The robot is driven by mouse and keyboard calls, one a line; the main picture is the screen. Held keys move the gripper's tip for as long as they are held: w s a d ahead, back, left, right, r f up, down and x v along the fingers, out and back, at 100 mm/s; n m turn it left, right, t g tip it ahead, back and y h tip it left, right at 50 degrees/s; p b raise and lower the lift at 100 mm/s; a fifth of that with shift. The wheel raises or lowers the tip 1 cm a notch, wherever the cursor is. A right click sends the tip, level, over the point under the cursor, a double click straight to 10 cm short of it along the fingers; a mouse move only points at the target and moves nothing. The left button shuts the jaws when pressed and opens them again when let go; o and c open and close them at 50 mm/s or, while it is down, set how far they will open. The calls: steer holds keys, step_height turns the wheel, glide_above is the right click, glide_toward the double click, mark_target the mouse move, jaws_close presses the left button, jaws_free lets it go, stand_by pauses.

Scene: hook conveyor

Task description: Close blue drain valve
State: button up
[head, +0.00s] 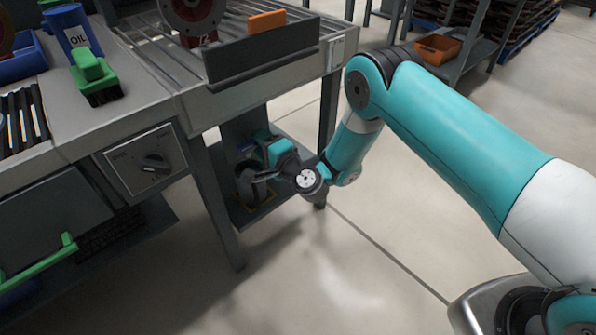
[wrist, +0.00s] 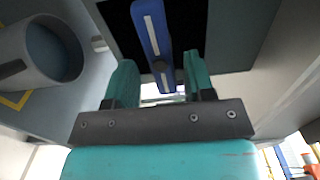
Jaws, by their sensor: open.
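The blue drain valve handle (wrist: 151,28) is a long flat blue lever with a pale stripe and a dark round pivot. It lies against a dark panel in the wrist view, running from the top edge down between my fingers. In the head view a small blue part (head: 245,147) shows under the bench and seems to be the same handle. My gripper (wrist: 159,60) is open, with one teal finger on each side of the lever's near end. I see gaps on both sides; whether the lever lies in depth between the fingers I cannot tell.
A grey cup-like container (wrist: 52,50) stands close to my gripper, beside a yellow floor marking. In the head view the bench legs (head: 218,205) frame the low space. A control box with a knob (head: 153,163) hangs left. Open floor lies to the right.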

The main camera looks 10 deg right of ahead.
steer(key=b+v, duration=1.5)
steer(key=b, duration=1.1)
steer(key=shift+d+b, duration=0.3)
steer(key=shift+d, duration=0.05)
steer(key=shift+s+r, duration=0.1)
